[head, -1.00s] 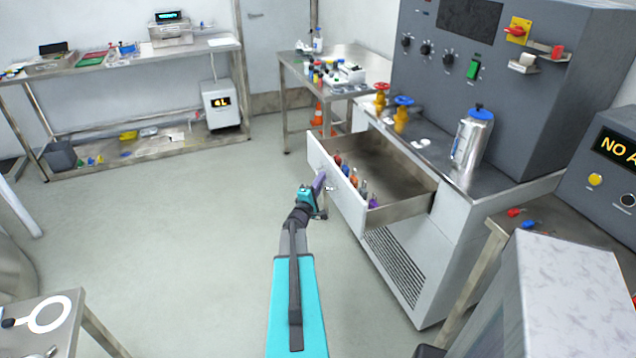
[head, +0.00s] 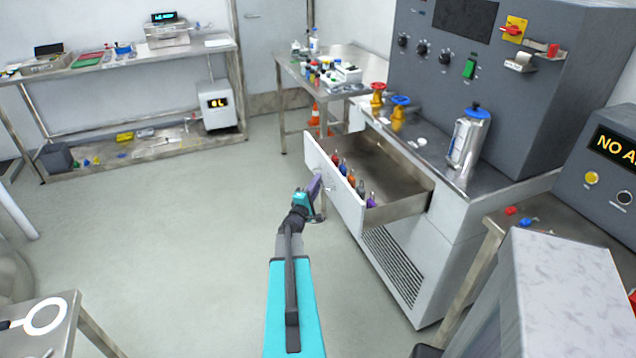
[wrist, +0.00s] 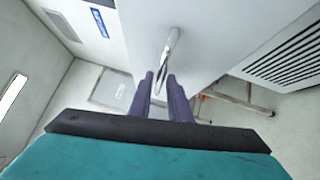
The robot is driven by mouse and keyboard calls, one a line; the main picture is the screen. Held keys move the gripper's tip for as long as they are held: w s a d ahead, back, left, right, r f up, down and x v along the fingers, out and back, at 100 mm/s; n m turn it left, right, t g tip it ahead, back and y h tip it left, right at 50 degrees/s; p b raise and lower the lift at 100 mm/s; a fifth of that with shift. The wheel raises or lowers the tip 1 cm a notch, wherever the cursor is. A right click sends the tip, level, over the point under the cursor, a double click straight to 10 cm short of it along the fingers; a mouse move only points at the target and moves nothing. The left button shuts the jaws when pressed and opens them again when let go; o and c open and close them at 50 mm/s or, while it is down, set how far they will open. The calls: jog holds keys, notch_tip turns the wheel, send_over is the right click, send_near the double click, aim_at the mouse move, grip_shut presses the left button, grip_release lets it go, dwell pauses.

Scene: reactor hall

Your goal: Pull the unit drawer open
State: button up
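The unit drawer (head: 335,180) has a white front and stands well out of the grey and white unit (head: 445,250). Several small coloured-top items (head: 350,178) stand in a row inside behind the front. In the wrist view the drawer's metal bar handle (wrist: 172,42) projects from the white front. My gripper (head: 317,182) is at the drawer front; its two purple fingers also show in the wrist view (wrist: 161,76). They are apart, with the handle's near end in line between them and a gap visible. Contact with the handle cannot be made out.
A silver canister with a blue top (head: 467,140) and red and yellow valves (head: 378,98) are on the unit's top. A side table (head: 300,75) with bottles stands behind. A grey box (head: 550,300) is at the lower right. The floor left of my arm is clear.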

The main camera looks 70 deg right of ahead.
jog(key=a+f+b, duration=0.1)
jog(key=a+b, duration=0.1)
jog(key=a, duration=1)
jog(key=shift+f, duration=0.3)
